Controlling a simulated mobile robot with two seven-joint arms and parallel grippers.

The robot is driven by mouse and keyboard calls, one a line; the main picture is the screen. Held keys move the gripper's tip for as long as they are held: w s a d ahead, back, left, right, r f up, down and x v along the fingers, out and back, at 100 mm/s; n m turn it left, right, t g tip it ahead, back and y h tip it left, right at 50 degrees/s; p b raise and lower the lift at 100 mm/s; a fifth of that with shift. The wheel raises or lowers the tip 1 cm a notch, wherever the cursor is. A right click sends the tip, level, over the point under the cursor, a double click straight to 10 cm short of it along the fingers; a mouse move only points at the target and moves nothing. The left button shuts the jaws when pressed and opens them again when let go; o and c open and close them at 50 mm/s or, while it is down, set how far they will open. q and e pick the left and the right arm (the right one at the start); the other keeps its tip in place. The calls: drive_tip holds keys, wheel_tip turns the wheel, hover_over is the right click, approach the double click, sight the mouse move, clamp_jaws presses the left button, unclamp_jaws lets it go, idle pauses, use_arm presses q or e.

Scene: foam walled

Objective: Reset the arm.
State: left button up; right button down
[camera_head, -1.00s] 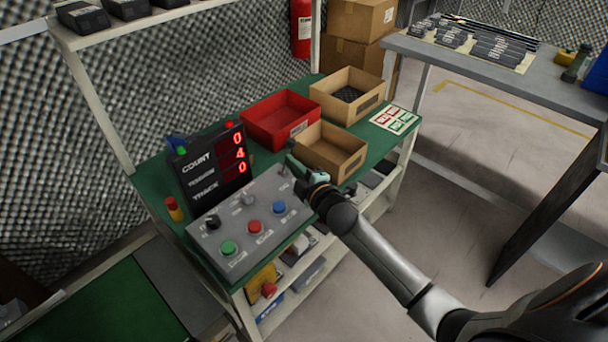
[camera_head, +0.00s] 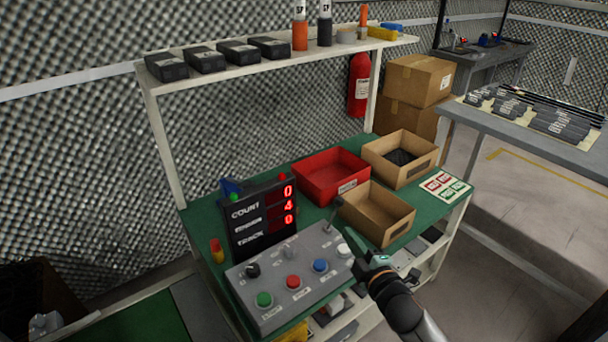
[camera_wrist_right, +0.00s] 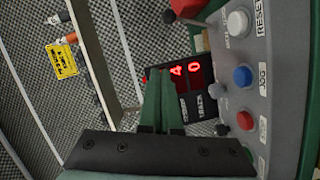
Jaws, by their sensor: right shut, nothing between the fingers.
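My right gripper (camera_head: 352,242) is at the right end of the grey control panel (camera_head: 262,306), close to a white button (camera_head: 343,250) and a toggle lever (camera_head: 331,222). Its green fingers are together and empty in the right wrist view (camera_wrist_right: 160,84). In the wrist view the panel (camera_wrist_right: 270,75) runs down the right side. I cannot tell whether the fingers touch the panel. My left gripper is not in view.
A red bin (camera_head: 330,177) and two cardboard trays, one near (camera_head: 378,214) and one far (camera_head: 400,159), stand on the green bench right of the display. A shelf (camera_head: 290,58) spans above. Another table (camera_head: 540,125) is at the right.

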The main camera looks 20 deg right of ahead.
drive_tip(key=s+a+f+m+g+p, duration=0.2)
drive_tip(key=s+a+f+m+p, duration=0.1)
drive_tip(key=s, duration=0.5)
drive_tip(key=s+a+f+m+g+y+p, duration=0.1)
drive_tip(key=s+a+f+m+g+p, duration=0.2)
drive_tip(key=s+m, duration=0.2)
drive_tip(key=s+a+f+m+g+p, duration=0.2)
drive_tip(key=s+m, duration=0.3)
drive_tip(key=s, duration=0.7)
drive_tip(key=shift+a+f+g+y+p, duration=0.35)
drive_tip(key=shift+a+f+p, duration=0.2)
drive_tip(key=shift+f+p, duration=0.3)
drive_tip(key=c, duration=1.5)
unclamp_jaws()
